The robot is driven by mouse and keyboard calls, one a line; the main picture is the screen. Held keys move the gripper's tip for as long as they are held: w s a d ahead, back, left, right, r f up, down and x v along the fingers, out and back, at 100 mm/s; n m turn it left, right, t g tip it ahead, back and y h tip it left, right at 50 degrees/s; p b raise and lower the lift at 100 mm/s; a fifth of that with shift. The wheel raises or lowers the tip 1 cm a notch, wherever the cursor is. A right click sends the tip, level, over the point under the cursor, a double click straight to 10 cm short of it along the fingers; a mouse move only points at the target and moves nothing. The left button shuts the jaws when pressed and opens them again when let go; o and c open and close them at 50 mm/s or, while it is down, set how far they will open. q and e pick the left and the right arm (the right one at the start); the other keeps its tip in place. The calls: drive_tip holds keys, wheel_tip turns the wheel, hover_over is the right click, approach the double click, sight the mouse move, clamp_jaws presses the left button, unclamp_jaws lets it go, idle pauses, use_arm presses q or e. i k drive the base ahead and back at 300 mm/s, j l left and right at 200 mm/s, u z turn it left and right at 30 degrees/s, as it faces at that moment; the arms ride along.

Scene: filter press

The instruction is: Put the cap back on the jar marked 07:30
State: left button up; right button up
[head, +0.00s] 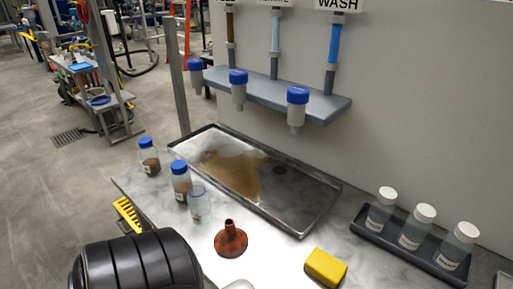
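Three jars stand at the left of the steel bench. A jar with brown contents (150,166) and a second blue-capped jar (182,186) both have their caps on. In front of the second stands a clear jar (199,211) that seems open, with no cap seen on it. The labels are too small to read, so I cannot tell which is marked 07:30. No loose cap is clearly visible. A black ribbed part of my arm fills the lower left and hides that part of the bench. Neither gripper can be made out.
A stained steel tray (312,218) lies behind the jars, below a shelf (262,93) with blue-topped fittings. A red funnel (231,241) and yellow block (325,267) are in front. A dark rack (371,236) holds three white-capped bottles at right. A yellow brush (128,214) is at left.

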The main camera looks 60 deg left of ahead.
sight(199, 203)
drive_tip(key=u, duration=0.5)
drive_tip(key=k+j+u, duration=0.1)
drive_tip(key=u, duration=0.4)
drive_tip(key=j+u, duration=0.1)
drive_tip(key=u, duration=0.4)
drive_tip(key=j+u, duration=0.1)
drive_tip(key=u, duration=0.4)
drive_tip(key=k, duration=0.05)
